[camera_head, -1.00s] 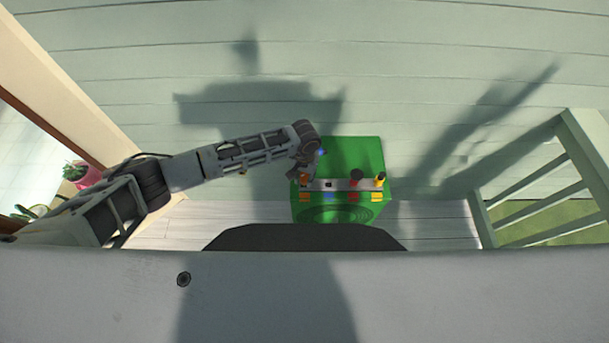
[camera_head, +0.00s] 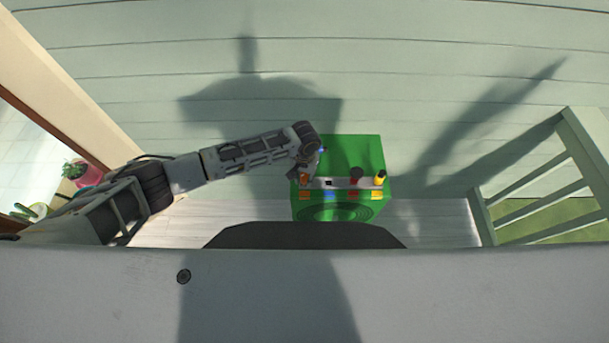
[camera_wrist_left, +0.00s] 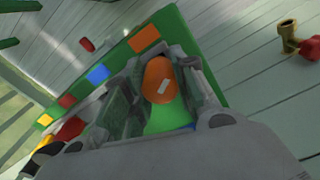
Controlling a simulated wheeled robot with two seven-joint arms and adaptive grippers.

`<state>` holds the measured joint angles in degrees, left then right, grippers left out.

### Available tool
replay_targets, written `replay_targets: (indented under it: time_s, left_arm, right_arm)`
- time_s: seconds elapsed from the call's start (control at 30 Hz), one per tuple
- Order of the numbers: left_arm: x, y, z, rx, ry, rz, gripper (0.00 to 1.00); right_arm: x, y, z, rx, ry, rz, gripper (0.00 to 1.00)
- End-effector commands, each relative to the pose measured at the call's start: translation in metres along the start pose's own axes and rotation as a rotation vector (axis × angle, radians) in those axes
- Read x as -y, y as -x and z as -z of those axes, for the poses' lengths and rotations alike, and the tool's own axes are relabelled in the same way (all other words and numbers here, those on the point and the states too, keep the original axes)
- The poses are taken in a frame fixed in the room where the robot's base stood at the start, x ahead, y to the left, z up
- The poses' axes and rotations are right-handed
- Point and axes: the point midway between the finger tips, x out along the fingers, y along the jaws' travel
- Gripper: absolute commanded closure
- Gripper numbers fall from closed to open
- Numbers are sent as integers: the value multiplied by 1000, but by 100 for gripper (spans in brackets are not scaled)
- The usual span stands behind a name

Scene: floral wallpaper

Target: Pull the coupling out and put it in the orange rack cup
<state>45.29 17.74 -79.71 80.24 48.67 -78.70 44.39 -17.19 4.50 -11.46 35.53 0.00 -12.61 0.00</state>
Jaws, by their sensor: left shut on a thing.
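A green box (camera_head: 350,155) stands against the pale wall in the head view. A grey strip (camera_head: 342,183) along its front edge carries coloured pieces: orange (camera_head: 304,179), a dark red one (camera_head: 355,175) and a yellow one (camera_head: 380,178). Orange, blue, red and yellow patches line the box front. My left gripper (camera_head: 306,172) is at the strip's left end, over the orange patch. In the left wrist view, its fingers (camera_wrist_left: 158,92) are shut around an orange piece (camera_wrist_left: 158,75) with a pale mark. Its lower end is hidden. I cannot tell which piece is the coupling. My right gripper is not in view.
In the left wrist view, a brass fitting with a red part (camera_wrist_left: 289,35) and a small red piece (camera_wrist_left: 86,44) lie on the boards beyond the box. A pale green railing (camera_head: 540,190) stands at the right. A pink plant pot (camera_head: 88,175) is far left.

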Motion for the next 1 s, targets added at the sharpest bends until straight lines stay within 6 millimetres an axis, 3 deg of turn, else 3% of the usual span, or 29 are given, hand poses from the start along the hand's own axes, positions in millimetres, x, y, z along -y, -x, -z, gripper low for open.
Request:
replay_targets:
  time_s: [0.37,0.4,0.6,1.0]
  left_arm:
    - [0,-6,0,1,1,-1,97]
    - [0,-6,0,1,0,-1,70]
    - [0,-6,0,1,0,0,47]
    - [0,-4,0,1,0,0,47]
  right_arm:
    - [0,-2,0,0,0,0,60]
    - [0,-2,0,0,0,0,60]
    - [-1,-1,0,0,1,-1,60]
    - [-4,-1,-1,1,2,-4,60]
